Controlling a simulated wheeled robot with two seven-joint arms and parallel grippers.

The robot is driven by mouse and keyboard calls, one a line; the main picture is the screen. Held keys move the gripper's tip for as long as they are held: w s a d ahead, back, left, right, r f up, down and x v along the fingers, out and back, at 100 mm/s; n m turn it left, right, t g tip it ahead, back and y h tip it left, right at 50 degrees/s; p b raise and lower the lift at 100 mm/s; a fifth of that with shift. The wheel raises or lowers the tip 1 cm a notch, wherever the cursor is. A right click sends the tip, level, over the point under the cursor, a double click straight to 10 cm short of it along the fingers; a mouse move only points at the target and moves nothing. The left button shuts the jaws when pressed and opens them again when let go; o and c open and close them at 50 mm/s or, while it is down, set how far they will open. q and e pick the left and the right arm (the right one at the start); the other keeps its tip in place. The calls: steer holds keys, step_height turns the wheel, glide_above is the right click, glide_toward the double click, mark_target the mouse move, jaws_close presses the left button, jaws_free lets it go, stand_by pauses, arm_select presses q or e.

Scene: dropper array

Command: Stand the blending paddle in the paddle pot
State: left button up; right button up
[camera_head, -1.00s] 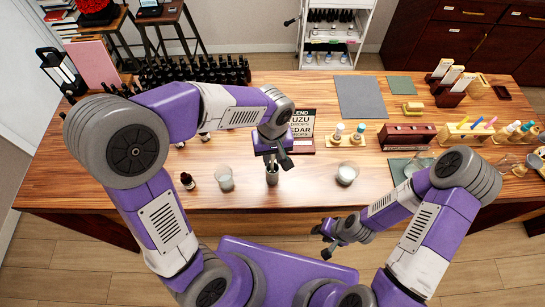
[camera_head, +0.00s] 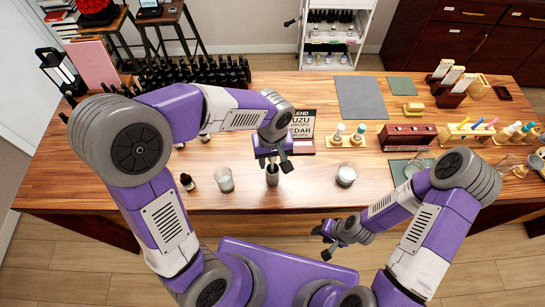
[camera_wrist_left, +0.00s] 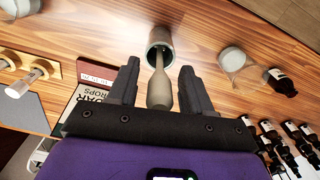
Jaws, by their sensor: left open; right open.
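The paddle pot (camera_head: 272,179) is a small grey-green cup near the front edge of the table. The pale blending paddle (camera_wrist_left: 159,88) stands in the pot, its narrow shaft going into the mouth of the pot (camera_wrist_left: 160,42) in the left wrist view. Its wide end points toward the wrist camera. My left gripper (camera_head: 274,164) is just above the pot, open, with one finger on each side of the paddle and gaps showing on both sides. The paddle's lower end is hidden inside the pot. My right gripper (camera_head: 327,240) is open and empty, in front of the table edge.
A glass (camera_head: 224,180) and a small dark bottle (camera_head: 187,181) stand left of the pot. A white-filled glass (camera_head: 346,175) stands to its right. A recipe sign (camera_head: 302,126) is behind. Many dark bottles (camera_head: 195,72) fill the back left.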

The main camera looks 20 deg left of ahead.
arm_select(q)
step_height(320, 180, up, 12)
steer(key=shift+r+p, duration=0.2)
steer(key=shift+p, duration=0.6)
steer(key=shift+f, duration=0.1)
